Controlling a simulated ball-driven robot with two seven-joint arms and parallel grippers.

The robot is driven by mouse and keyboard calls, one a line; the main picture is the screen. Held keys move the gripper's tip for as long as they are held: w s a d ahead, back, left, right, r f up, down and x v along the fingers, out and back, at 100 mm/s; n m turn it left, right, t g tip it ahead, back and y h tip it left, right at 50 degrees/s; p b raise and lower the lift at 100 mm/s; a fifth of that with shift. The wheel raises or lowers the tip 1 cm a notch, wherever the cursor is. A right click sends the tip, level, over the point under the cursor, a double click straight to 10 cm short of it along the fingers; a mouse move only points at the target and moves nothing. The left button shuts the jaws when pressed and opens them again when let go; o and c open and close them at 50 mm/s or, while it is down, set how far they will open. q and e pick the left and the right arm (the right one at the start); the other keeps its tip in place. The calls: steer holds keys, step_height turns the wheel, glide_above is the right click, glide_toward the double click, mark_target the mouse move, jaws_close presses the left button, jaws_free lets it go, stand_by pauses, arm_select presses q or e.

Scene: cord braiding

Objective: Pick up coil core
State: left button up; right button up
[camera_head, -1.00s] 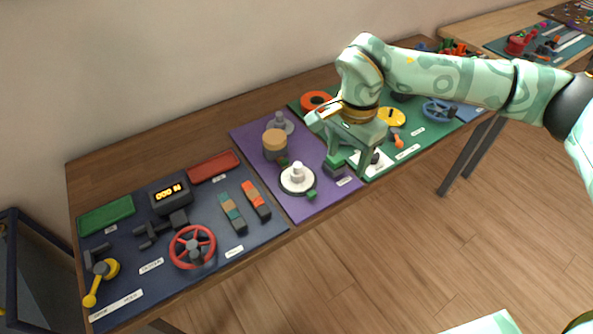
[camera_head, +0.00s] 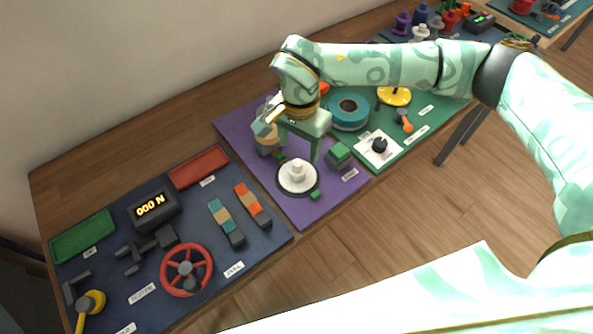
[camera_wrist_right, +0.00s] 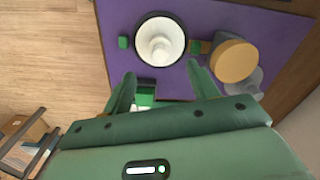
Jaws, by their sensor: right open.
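On the purple mat (camera_head: 321,206) stands a white round piece with a raised knob (camera_head: 297,174) in a dark-rimmed disc; it also shows in the right wrist view (camera_wrist_right: 160,41). Behind it is a tan-topped cylinder (camera_head: 266,143), at the right in the wrist view (camera_wrist_right: 235,61). I cannot tell which of these is the coil core. My right gripper (camera_head: 297,152) is open and empty above the mat, partly covering the cylinder. In the wrist view its fingertips (camera_wrist_right: 160,78) lie apart, just short of the white piece. My left gripper is not in view.
A green block (camera_head: 339,154) sits on the mat right of the white piece. The green mat on the right holds a teal ring (camera_head: 349,111) and a black knob (camera_head: 379,146). The blue mat on the left holds a red wheel (camera_head: 186,270) and a display (camera_head: 153,206).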

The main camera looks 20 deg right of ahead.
mark_target(298, 162)
step_height(298, 162, down, 2)
steer(key=shift+w, duration=0.1)
steer(key=shift+f, duration=0.55)
step_height(298, 162, down, 5)
steer(key=shift+a+b, duration=0.15)
steer(key=shift+b, duration=0.75)
steer(key=shift+r, duration=0.1)
steer(key=c, duration=1)
